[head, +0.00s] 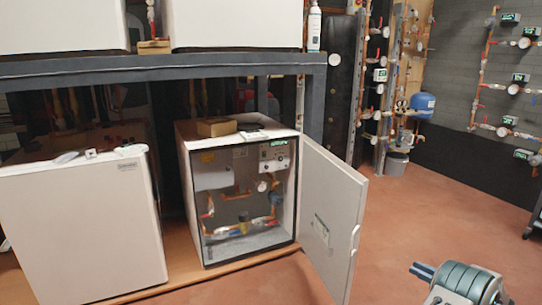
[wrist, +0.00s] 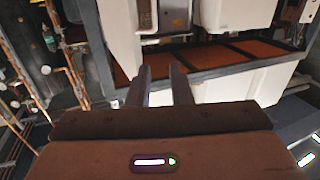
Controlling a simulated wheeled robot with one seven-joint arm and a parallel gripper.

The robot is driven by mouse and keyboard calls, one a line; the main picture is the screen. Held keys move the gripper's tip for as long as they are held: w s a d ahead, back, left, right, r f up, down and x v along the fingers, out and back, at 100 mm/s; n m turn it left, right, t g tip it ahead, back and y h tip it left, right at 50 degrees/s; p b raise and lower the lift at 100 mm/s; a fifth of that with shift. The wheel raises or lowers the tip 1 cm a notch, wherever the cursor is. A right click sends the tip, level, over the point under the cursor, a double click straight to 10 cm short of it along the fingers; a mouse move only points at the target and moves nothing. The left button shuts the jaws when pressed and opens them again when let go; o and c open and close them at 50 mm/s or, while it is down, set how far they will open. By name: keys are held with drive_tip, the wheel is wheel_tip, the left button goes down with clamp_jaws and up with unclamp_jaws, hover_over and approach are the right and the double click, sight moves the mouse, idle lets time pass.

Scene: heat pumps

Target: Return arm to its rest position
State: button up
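My gripper (wrist: 162,78) shows in the wrist view, its two dark fingers standing apart with nothing between them. It is open and empty. Beyond the fingers are white unit housings and a grey frame, with no visible contact. In the head view, part of my arm (head: 460,284) shows at the lower right, low over the reddish floor and apart from the heat pump cabinets.
A white heat pump cabinet (head: 195,157) stands with its door (head: 330,215) swung open to the right. A closed white cabinet (head: 80,230) is at left, under a dark frame (head: 160,68). Piping and gauges line the back right. The floor (head: 420,215) right of the door is clear.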

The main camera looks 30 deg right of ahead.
drive_tip(key=w+a+r+m+h+p, duration=0.1)
drive_tip(key=w+r+h+p, duration=0.55)
drive_tip(key=w+r, duration=1.3)
drive_tip(key=w+a+r+m+g+h+p, duration=0.2)
drive_tip(key=w+a+r+p, duration=0.25)
drive_tip(key=a+r, duration=0.35)
drive_tip(key=w+a+r+m+g+h+p, duration=0.15)
drive_tip(key=w+a+r+p, duration=0.25)
drive_tip(key=w+a+r, duration=0.45)
drive_tip(key=s+a+r+m+g+y+p, duration=0.15)
drive_tip(key=s+a+r+p, duration=0.25)
drive_tip(key=a, duration=0.6)
drive_tip(key=s+a+r+g+p, duration=0.3)
drive_tip(key=s+a+r, duration=0.1)
drive_tip(key=a, duration=0.7)
drive_tip(key=s+a+n+g+y+p, duration=0.3)
drive_tip(key=s+a+g+y+p, duration=0.2)
drive_tip(key=s+a, duration=1.6)
drive_tip(key=shift+a+f+g+p, duration=0.5)
drive_tip(key=shift+g+p, duration=0.3)
drive_tip(key=shift+p, duration=0.3)
